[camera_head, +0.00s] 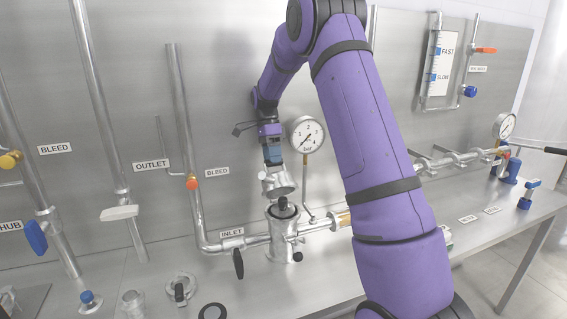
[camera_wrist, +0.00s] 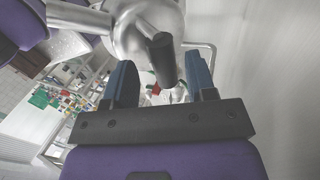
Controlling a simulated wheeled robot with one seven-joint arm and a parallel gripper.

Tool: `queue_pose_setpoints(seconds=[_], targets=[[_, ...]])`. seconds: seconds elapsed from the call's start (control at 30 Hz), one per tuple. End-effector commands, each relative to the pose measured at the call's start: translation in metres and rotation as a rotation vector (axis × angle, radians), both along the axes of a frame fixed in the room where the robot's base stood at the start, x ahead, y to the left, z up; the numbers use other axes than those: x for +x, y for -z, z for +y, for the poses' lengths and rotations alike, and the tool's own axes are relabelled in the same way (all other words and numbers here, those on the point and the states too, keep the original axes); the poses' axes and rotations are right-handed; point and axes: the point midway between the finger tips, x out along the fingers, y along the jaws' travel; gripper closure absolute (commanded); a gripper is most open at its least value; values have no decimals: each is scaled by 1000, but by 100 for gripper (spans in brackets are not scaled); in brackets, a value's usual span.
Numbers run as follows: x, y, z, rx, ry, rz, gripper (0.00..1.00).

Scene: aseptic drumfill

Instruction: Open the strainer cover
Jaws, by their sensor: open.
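The strainer (camera_head: 282,242) is an upright steel cylinder in the pipe line by the INLET label. A dark rounded part (camera_head: 284,204) shows at its top. A tilted steel piece (camera_head: 278,184) stands just above it; I cannot tell whether this is the cover. My gripper (camera_head: 273,157) is above that piece, fingers pointing down. In the wrist view my gripper (camera_wrist: 160,80) is open, with a blue finger on each side. A black handle (camera_wrist: 162,60) in front of a rounded steel body (camera_wrist: 145,25) points into the gap. Contact is not clear.
A pressure gauge (camera_head: 307,135) stands close to the right of my gripper. An INLET pipe (camera_head: 215,245) and a black valve lever (camera_head: 238,263) are left of the strainer. A loose clamp (camera_head: 181,288) and a black ring (camera_head: 212,312) lie on the steel bench at the front.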

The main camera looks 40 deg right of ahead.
Motion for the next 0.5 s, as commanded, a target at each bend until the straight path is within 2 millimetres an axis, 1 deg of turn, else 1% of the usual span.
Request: queue_pose_setpoints(seconds=[0.03, 0.17, 0.37, 0.5], targets=[[0, -7, 0, -1, 0, -2, 49], [1, -25, 0, -1, 0, -3, 49], [-29, -26, 9, 0, -1, 0, 49], [-53, -29, 16, 1, -1, -1, 49]])
